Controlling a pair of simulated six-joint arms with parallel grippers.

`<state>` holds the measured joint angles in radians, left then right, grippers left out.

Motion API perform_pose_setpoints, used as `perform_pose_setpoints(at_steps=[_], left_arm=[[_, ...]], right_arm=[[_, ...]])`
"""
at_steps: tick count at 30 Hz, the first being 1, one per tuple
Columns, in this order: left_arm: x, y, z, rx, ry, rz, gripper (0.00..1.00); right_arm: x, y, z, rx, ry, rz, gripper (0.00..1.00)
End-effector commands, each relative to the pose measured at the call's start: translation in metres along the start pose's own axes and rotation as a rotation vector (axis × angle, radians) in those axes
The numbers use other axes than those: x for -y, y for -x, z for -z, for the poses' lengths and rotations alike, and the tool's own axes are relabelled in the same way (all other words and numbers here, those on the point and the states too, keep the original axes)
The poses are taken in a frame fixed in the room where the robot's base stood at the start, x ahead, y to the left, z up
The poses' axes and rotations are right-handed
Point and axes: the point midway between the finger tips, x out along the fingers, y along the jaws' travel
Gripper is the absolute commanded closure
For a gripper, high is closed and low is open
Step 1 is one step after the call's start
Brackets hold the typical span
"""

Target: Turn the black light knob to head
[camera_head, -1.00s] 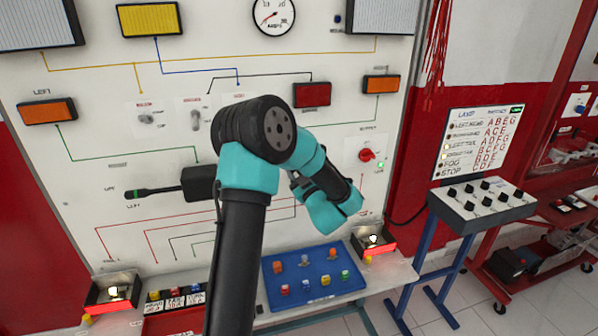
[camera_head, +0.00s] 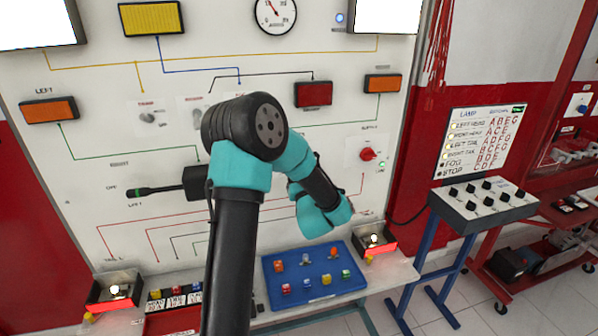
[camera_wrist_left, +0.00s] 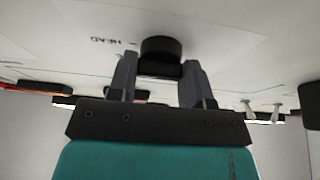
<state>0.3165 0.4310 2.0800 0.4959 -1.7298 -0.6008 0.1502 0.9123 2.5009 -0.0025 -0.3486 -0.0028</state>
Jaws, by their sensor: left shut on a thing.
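The black light knob (camera_wrist_left: 161,47) is on the white panel in the left wrist view, with the printed word HEAD (camera_wrist_left: 106,42) to its left. My left gripper (camera_wrist_left: 159,72) is shut on the knob, one finger at each side. In the head view my arm covers the gripper and knob. The head lamp panels at the upper left (camera_head: 38,22) and upper right (camera_head: 387,13) glow white. The blue indicator (camera_head: 340,18) is lit. My right gripper is not in view.
A black lever (camera_head: 155,189) sticks out left of my arm. A red knob (camera_head: 367,154) is to its right. A blue tray (camera_head: 315,278) with small coloured parts lies on the shelf below. A black-knobbed switch box (camera_head: 483,205) stands at the right.

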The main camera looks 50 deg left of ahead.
Motion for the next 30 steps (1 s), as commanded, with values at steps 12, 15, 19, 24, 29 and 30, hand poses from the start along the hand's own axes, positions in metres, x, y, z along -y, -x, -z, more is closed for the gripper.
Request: perform_pose_setpoints(at_steps=[12,15,19,24,29,30], left_arm=[[0.000,0.000,-0.001,0.001,-0.001,-0.001,0.41],[0.000,0.000,0.000,0.001,0.000,0.000,0.31],[0.000,0.000,0.000,0.001,0.000,0.000,0.29],[0.000,0.001,0.000,0.001,0.001,0.000,0.29],[-0.003,0.010,-0.001,0.003,0.002,-0.005,0.29],[-0.003,0.015,0.000,0.002,0.002,-0.006,0.29]], right_arm=[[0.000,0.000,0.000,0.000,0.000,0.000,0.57],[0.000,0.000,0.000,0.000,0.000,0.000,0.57],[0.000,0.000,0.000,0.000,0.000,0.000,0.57],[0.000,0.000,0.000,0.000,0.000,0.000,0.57],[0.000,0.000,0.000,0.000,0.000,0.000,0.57],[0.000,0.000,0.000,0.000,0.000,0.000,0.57]])
